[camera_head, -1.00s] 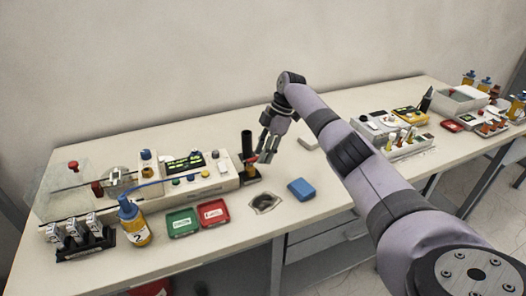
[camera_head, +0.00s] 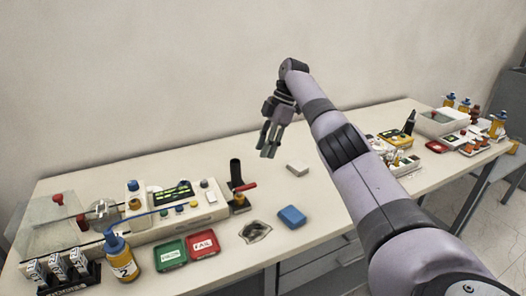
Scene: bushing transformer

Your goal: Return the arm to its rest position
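My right arm comes in from the lower right. Its gripper (camera_head: 270,139) hangs fingers down above the back of the bench (camera_head: 330,164), in front of the wall. The two fingers are spaced apart with nothing seen between them. The gripper is clear of the black upright holder (camera_head: 236,173), which has a red-handled piece (camera_head: 246,187) beside it. My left gripper is not in view.
A white test device (camera_head: 170,215) stands at left, with a yellow bottle (camera_head: 121,258), a green tray (camera_head: 171,254) and a red tray (camera_head: 203,243) in front. A blue block (camera_head: 292,216) and a white block (camera_head: 297,168) lie mid-bench. More equipment (camera_head: 440,122) stands at right.

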